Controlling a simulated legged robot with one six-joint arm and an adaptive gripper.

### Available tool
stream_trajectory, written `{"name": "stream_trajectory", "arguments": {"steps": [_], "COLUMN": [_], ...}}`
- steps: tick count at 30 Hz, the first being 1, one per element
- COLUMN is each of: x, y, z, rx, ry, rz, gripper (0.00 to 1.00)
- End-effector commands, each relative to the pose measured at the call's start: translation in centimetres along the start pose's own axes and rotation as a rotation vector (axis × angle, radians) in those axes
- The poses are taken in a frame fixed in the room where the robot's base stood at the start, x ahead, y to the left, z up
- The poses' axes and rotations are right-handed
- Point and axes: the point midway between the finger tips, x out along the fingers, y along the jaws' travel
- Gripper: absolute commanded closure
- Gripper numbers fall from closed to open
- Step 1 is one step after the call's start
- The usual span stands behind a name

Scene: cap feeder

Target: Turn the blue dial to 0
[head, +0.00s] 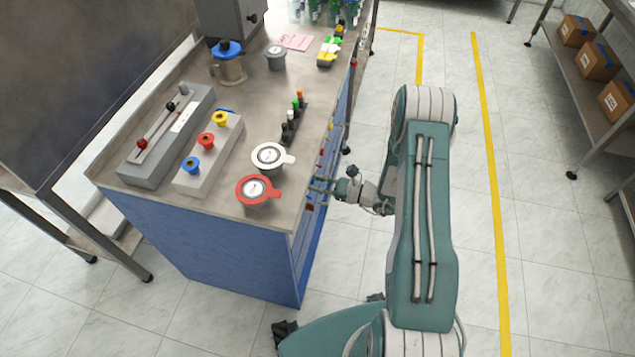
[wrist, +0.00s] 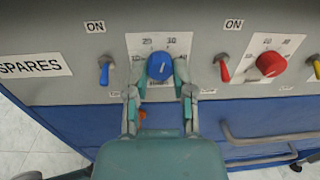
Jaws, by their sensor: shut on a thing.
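The blue dial (wrist: 160,66) is on the grey front panel in the wrist view, over a white scale plate (wrist: 181,42) where 20 and 30 can be read above it. A small light mark shows on the dial, but I cannot read its exact setting. My gripper (wrist: 161,92) comes from below, with one finger at each side of the dial's lower part, shut on it. The lower part of the scale is hidden by my gripper. In the head view my gripper (head: 324,186) is at the right side of the blue cabinet, and the dial cannot be made out there.
A blue switch (wrist: 104,72) is left of the dial. Drawer handles (wrist: 262,139) stick out below. A red-rimmed pot (head: 258,190) stands near the worktop edge. The floor right of my arm is clear.

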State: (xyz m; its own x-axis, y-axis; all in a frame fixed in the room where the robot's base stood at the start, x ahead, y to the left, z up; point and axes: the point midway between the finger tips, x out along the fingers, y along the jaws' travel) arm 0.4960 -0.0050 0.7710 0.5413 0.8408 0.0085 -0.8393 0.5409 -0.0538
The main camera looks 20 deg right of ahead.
Motion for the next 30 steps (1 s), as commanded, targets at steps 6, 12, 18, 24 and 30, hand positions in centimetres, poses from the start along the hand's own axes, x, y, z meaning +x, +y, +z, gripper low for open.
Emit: {"name": "stream_trajectory", "arguments": {"steps": [6, 12, 18, 24, 30], "x": [0.04, 0.04, 0.04, 0.04, 0.04], "y": [-0.21, -0.22, -0.23, -0.23, -0.24], "z": [0.0, -0.03, -0.07, -0.09, -0.09], "rx": [-0.194, -0.385, -0.574, -0.763, -0.953], "ry": [-0.009, -0.018, -0.026, -0.035, -0.045], "rz": [-0.003, -0.002, 0.0, 0.001, 0.004], "gripper": [1.0, 1.0, 1.0, 1.0, 1.0]}}
